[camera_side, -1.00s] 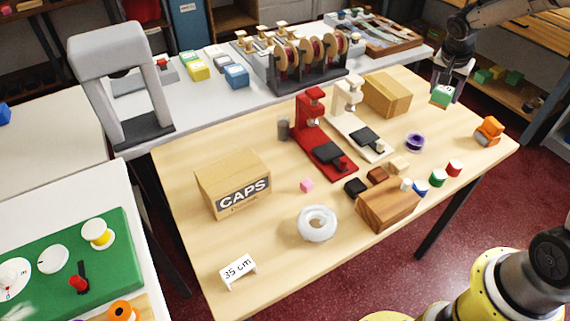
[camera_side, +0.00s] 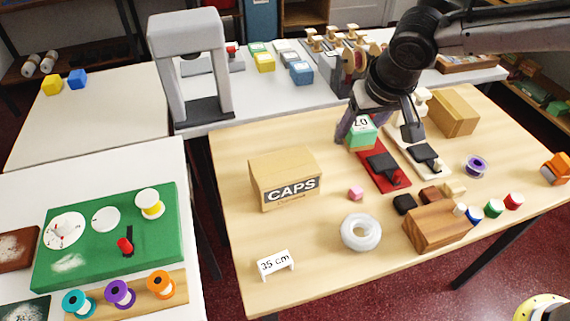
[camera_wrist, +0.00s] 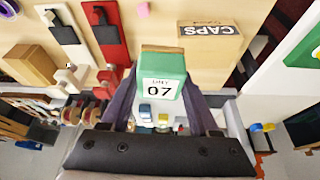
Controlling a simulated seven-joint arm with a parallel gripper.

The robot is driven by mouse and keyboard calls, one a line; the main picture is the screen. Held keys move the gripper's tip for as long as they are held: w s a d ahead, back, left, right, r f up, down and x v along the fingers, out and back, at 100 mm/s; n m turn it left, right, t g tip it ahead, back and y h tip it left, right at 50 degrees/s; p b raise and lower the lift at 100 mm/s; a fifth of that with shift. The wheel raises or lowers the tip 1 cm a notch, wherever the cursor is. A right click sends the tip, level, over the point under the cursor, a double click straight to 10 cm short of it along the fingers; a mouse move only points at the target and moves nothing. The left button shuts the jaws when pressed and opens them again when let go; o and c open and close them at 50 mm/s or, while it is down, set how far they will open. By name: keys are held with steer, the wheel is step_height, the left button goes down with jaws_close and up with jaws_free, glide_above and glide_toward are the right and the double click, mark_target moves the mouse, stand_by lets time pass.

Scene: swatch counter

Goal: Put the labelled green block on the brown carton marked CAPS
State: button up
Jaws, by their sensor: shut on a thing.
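The labelled green block (camera_side: 361,136) is in my gripper (camera_side: 378,128), held in the air above the red stamping device (camera_side: 386,176) on the wooden table. In the wrist view the green block (camera_wrist: 160,78) sits between the two fingers of my gripper (camera_wrist: 160,92), with a white label reading 07 facing the camera. The brown carton marked CAPS (camera_side: 283,180) stands on the table to the left of the block, apart from it. Its top looks bare.
A white ring (camera_side: 361,232), a pink cube (camera_side: 355,193) and a wooden block (camera_side: 436,228) lie right of the carton. A 35 cm sign (camera_side: 275,263) stands in front. A plain carton (camera_side: 453,112) is at the back right. A grey arch (camera_side: 188,65) stands behind the carton.

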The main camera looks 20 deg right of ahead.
steer(key=s+a, duration=0.2)
steer(key=a, duration=0.1)
steer(key=n, duration=0.1)
glide_toward(282, 160)
steer(key=shift+w+d+f, duration=0.35)
steer(key=shift+w+f, duration=0.3)
steer(key=shift+w, duration=0.25)
steer(key=shift+w+a+f, duration=0.1)
steer(key=shift+w+f, duration=0.05)
steer(key=shift+f, duration=1.7)
steer(key=shift+f, duration=0.2)
steer(key=o, duration=1.3)
steer(key=shift+o, duration=0.2)
steer(key=shift+r, duration=0.15)
